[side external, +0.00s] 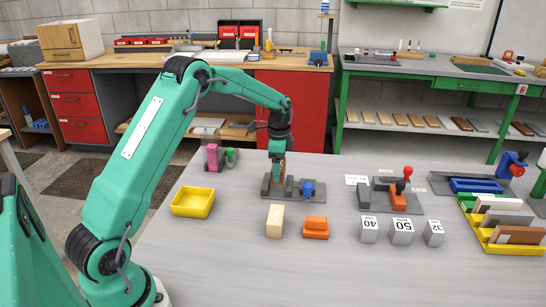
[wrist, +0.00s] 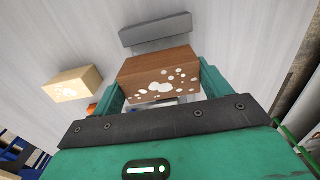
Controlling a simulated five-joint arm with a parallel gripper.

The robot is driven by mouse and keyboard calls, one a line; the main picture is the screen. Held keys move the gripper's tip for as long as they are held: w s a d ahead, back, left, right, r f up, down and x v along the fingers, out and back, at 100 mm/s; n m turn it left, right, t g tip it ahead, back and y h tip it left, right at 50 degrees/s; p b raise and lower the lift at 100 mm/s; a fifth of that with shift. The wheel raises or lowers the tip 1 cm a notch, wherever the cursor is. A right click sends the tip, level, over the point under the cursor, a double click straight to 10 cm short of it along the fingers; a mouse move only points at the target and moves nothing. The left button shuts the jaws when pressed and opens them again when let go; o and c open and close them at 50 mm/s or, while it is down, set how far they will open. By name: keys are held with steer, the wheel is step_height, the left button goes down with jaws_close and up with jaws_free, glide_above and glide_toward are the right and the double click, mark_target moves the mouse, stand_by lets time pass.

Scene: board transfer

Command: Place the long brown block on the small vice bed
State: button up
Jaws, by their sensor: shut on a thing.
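The small vice bed (side external: 291,194) is a low grey base on the table with a blue part (side external: 307,189) at its right end. My gripper (side external: 278,172) is right above its left part, pointing down. In the wrist view my gripper (wrist: 158,88) is shut on the long brown block (wrist: 160,72), which has white spots on its near face. A grey bar (wrist: 155,31) lies just beyond the block there. In the side view the block is mostly hidden by the fingers, and I cannot tell whether it touches the bed.
A pale wooden block (side external: 275,221) and orange blocks (side external: 315,228) stand in front of the bed. A yellow tray (side external: 192,202) is left of it. Numbered grey blocks (side external: 402,231), another fixture with an orange part (side external: 397,199) and a yellow rack (side external: 515,249) are to the right.

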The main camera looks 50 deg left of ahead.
steer(key=shift+a+f, duration=0.1)
steer(key=shift+a, duration=0.05)
steer(key=shift+f, duration=2)
steer(key=shift+f, duration=0.1)
steer(key=o, duration=1)
steer(key=shift+o, duration=0.2)
step_height(320, 180, up, 12)
steer(key=shift+f, duration=0.1)
steer(key=shift+r, duration=0.2)
